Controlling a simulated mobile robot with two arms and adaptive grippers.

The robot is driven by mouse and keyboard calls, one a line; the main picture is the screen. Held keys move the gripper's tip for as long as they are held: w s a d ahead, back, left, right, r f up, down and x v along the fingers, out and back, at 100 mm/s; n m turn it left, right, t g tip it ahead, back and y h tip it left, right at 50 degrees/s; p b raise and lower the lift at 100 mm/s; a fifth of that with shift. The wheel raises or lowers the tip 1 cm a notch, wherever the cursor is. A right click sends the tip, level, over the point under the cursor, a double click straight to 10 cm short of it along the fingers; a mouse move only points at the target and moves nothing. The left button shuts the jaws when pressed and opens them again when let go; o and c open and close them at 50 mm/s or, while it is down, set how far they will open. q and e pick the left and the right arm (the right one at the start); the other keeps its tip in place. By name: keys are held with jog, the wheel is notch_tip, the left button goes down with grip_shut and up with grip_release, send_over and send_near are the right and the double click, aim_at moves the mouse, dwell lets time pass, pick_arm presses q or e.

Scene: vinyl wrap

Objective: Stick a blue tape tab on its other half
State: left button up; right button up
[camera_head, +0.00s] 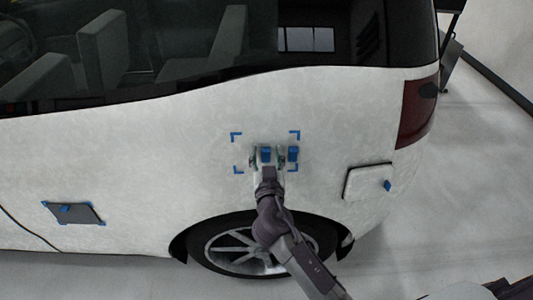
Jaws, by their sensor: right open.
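Two small blue tabs show on the white side of the vehicle, inside a square of blue corner marks (236,135). One blue tab (266,153) lies between the fingers of my right gripper (266,158). The other blue tab (293,153) is just right of the right finger, near the right corner marks. My right gripper is open, with one finger on each side of the first tab. I cannot tell whether the fingers touch the tab or the body panel. My left gripper is out of view.
The vehicle's white body (150,140) fills most of the view. A wheel (245,250) is below the marks. A dark panel (85,214) with blue corners and a tab is at left. A white panel (362,183) with a blue tab (387,186) is at right.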

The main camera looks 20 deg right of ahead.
grip_shut()
dwell(0.5)
jog(key=shift+s+a+r, duration=0.1)
jog(key=shift+s+a, duration=0.1)
jog(key=shift+s, duration=0.5)
dwell(0.3)
jog(key=r+b+v, duration=0.1)
jog(key=v, duration=0.5)
jog(key=shift+s+r, duration=0.3)
jog(key=shift+s, duration=0.05)
dwell(0.6)
